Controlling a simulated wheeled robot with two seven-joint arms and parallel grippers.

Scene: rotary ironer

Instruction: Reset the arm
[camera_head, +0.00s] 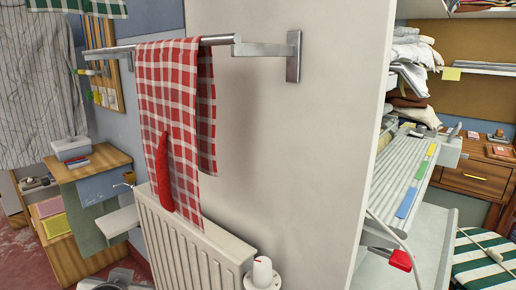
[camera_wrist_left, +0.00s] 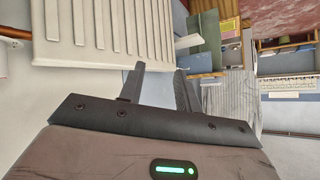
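My left gripper (camera_wrist_left: 159,70) shows in the left wrist view with its two dark fingers apart and nothing between them. The white radiator (camera_wrist_left: 110,30) is beyond the fingers at the upper left of that view. I cannot make out the left gripper in the head view. My right gripper is not in view. A grey shape at the bottom left edge of the head view is cut off, and I cannot tell what it is.
A red checked cloth (camera_head: 168,85) hangs on a metal wall rail (camera_head: 220,40) above the radiator (camera_head: 190,245). A slim red item (camera_head: 163,170) hangs against it. The pale wall (camera_head: 290,150) stands before a ribbed machine (camera_head: 400,175) at right. A wooden cabinet (camera_head: 70,230) is left.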

